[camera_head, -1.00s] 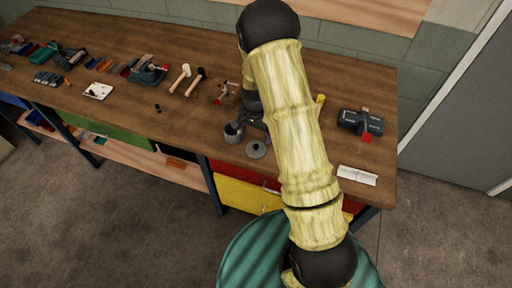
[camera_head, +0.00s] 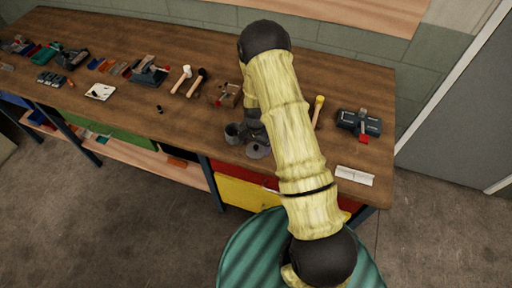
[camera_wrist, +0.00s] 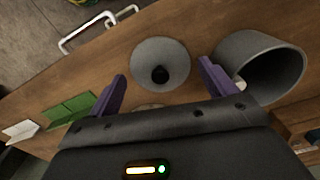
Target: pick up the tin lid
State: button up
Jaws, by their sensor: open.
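The tin lid (camera_head: 258,151) is a grey disc lying near the front edge of the workbench. In the wrist view the lid (camera_wrist: 160,64) is round with a dark knob at its middle. My gripper (camera_wrist: 162,78) is open, with its two purple fingers on either side of the lid's near part and nothing held. A grey tin (camera_head: 234,133) stands just left of the lid in the head view. In the wrist view the open tin (camera_wrist: 260,66) is right of the lid, close by the right finger. In the head view my arm hides part of my gripper.
The wooden workbench (camera_head: 200,120) carries mallets (camera_head: 198,82), a vise (camera_head: 358,122), a white paper or booklet (camera_head: 354,176) and other tools. In the wrist view a green item (camera_wrist: 72,108) lies left, and a pale handle (camera_wrist: 92,30) shows past the bench edge.

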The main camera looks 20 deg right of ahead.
aim_at(256, 147)
jog(key=shift+f, duration=0.55)
jog(key=c, duration=0.7)
jog(key=shift+r, duration=0.1)
notch_tip(256, 147, up, 10)
jog(key=b, duration=0.2)
jog(key=shift+b, duration=0.4)
